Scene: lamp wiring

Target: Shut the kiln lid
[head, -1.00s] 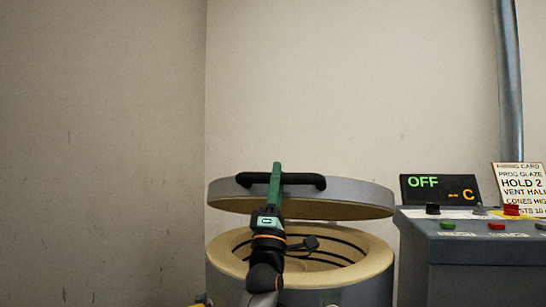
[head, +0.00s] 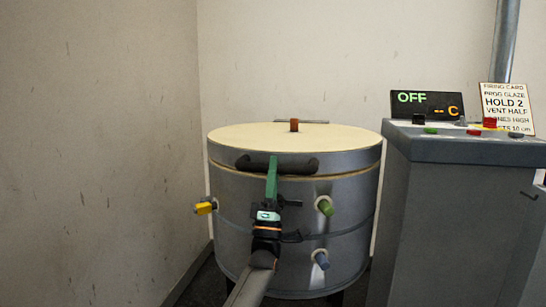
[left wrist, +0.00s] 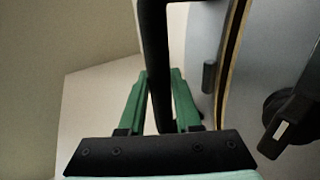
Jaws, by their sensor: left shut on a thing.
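The kiln (head: 345,235) is a round grey metal drum in the middle of the head view. Its lid (head: 340,138), with a cream top and grey rim, lies down over the drum, with only a thin cream line showing between them. The black bar handle (head: 300,166) is at the lid's front. My left gripper (head: 272,165) is at this handle, its green fingers shut on the bar. In the left wrist view the black handle (left wrist: 154,45) runs between the two green fingers. My right gripper is not in view.
A grey control cabinet (head: 455,190) stands close to the kiln's right, with an OFF display (head: 427,104) and a firing card (head: 507,108). Yellow (head: 204,208), green (head: 325,206) and blue (head: 321,260) plugs stick out of the kiln wall. Walls stand behind and left.

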